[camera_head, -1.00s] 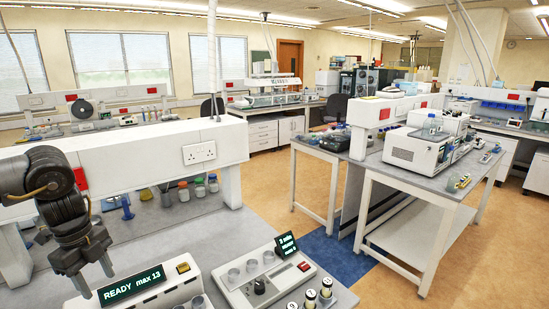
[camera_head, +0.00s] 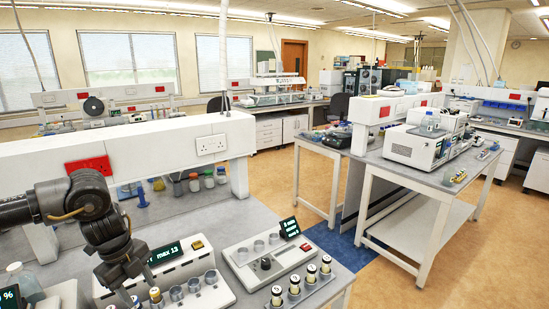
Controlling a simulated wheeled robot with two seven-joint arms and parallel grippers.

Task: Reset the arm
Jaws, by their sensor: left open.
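My left gripper (camera_head: 124,280) comes in from the left and hangs with its fingers down. It is open, with nothing seen between its fingers. It is in front of the white tester with the green display (camera_head: 185,262), hiding part of that display and housing. My right gripper is out of view.
A second white device (camera_head: 268,262) with a knob stands to the right on the grey bench (camera_head: 215,222). Several dark vials with pale caps (camera_head: 293,284) stand in front of it. A white shelf beam (camera_head: 160,145) with sockets crosses behind. A bottle (camera_head: 24,283) stands at lower left.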

